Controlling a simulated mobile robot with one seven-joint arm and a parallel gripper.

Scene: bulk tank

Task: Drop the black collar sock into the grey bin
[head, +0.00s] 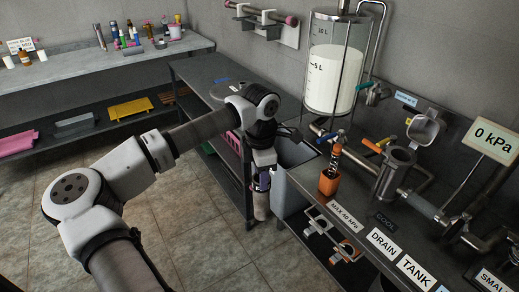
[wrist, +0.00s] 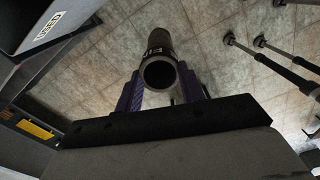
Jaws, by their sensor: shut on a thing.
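My gripper (head: 262,180) is shut on the black collar sock (head: 261,206), which hangs upright below it. In the wrist view, the purple fingers of my gripper (wrist: 160,88) press on both sides of the sock's round dark collar (wrist: 158,73), and its open mouth faces the camera. The grey bin (head: 291,193) stands just right of my gripper, against the bench. The sock is outside the bin, over the floor. The bin also shows at the upper left of the wrist view (wrist: 85,17), with a "USED" label. My arm partly hides the bin's rim in the head view.
A bench (head: 350,215) with pipes, valves and an orange holder (head: 328,183) lies right of the bin. A clear tank (head: 333,75) of white liquid stands behind. A grey table (head: 200,72) stands behind my arm. Tiled floor (head: 190,215) is open at left.

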